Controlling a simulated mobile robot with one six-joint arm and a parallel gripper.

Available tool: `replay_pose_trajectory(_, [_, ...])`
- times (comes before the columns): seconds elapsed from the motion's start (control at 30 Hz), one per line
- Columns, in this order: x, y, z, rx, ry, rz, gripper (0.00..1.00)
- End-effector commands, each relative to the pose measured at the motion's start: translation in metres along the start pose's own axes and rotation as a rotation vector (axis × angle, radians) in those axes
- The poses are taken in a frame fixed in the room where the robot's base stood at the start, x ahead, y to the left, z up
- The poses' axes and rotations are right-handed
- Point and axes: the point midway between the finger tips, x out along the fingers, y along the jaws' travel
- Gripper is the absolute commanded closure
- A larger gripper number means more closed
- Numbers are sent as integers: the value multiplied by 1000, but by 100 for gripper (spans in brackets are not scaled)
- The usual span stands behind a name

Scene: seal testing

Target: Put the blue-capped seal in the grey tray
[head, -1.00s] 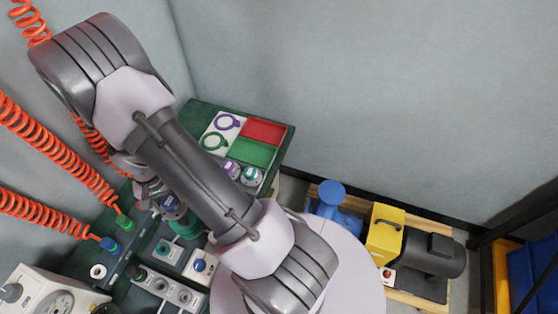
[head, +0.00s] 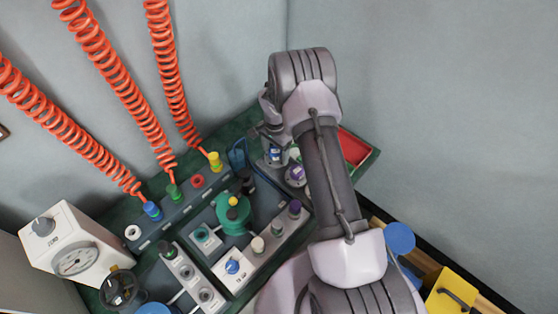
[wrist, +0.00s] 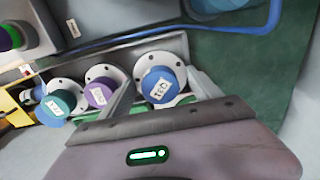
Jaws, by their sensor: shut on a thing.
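The blue-capped seal (wrist: 160,85) has a pale round flange with holes and a labelled blue cap. In the wrist view it sits between the two fingers of my gripper (wrist: 163,98), which is shut on it. In the head view, the blue cap (head: 274,155) shows beside my gripper (head: 270,145) at the back of the bench. A purple-capped seal (wrist: 99,93) and a teal-capped seal (wrist: 59,106) stand in a row to its left in the wrist view. I cannot pick out the grey tray; my arm hides part of the bench.
A red tray (head: 354,149) shows partly behind my arm. Control blocks with coloured knobs (head: 232,266) and a gauge box (head: 70,247) crowd the bench. Orange coiled hoses (head: 122,78) hang at left.

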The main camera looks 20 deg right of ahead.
Motion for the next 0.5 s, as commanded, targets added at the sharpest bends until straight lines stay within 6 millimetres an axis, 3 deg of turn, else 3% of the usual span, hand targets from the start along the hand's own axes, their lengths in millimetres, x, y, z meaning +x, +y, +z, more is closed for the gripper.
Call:
replay_pose_trajectory(0.03, [16,0,0,0,0,0,95])
replay_pose_trajectory(0.1, [22,0,0,0,1,-1,95])
replay_pose_trajectory(0.4, [23,0,0,0,1,-2,94])
replay_pose_trajectory(0.43, [24,0,0,-1,0,-1,25])
replay_pose_trajectory(0.5, [22,0,0,-1,0,-1,18])
